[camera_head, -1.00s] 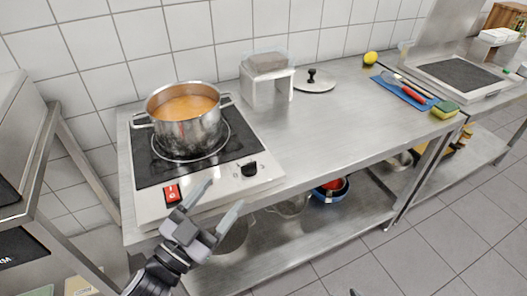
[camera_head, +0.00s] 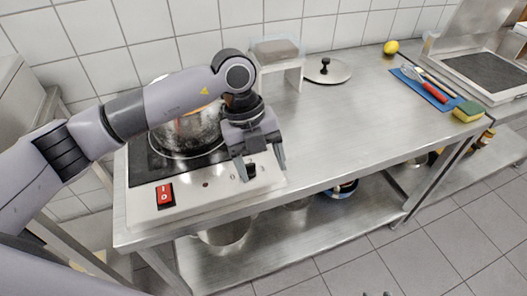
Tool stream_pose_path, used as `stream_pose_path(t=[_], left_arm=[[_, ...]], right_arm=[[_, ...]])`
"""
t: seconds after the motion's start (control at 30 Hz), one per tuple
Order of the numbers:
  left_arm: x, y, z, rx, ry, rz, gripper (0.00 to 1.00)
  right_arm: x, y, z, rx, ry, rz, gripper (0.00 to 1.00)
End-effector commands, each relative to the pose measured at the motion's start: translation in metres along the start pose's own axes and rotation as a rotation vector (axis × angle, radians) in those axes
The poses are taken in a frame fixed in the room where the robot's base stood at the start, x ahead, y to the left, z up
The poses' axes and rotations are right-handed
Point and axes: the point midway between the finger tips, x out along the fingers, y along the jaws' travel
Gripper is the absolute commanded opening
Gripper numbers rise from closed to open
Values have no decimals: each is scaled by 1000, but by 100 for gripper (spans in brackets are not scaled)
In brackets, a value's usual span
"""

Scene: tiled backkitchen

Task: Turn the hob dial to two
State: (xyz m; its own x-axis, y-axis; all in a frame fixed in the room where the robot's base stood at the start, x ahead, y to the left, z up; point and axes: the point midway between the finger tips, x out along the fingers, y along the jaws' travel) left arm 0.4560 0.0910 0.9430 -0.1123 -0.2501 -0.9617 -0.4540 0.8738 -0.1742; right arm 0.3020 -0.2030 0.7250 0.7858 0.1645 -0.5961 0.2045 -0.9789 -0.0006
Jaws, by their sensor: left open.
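The hob (camera_head: 140,207) is a pale unit with a black glass top and a control strip along its front. The black hob dial (camera_head: 251,171) sits at the right of that strip, partly hidden by my gripper; its pointer setting cannot be read. My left gripper (camera_head: 261,168) is open and points down over the dial, with one finger on each side of it in the picture. Whether the fingers touch the dial I cannot tell. Small dark tips at the bottom edge may belong to my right gripper (camera_head: 376,294); its jaws are not clear.
A steel pot (camera_head: 195,137) stands on the hob, partly behind my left arm. A red switch (camera_head: 165,195) is on the strip's left. A small white stand (camera_head: 291,77) and a lid (camera_head: 327,71) are behind.

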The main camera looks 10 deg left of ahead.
Motion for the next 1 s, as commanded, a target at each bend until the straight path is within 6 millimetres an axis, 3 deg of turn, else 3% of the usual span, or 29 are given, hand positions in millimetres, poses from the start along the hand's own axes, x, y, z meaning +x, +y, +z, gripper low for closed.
stream_pose_path(t=[0.1,0.27,0.7,1.0], left_arm=[[-26,18,30,-81,-146,107,70],[-38,28,45,-134,-226,164,70],[18,39,57,-136,-225,166,70],[29,40,60,-134,-226,163,70]], right_arm=[[0,0,-1,0,0,0,38],[-1,0,-1,0,1,0,38],[-6,0,-9,0,1,0,38],[-7,0,-10,0,1,0,38]])
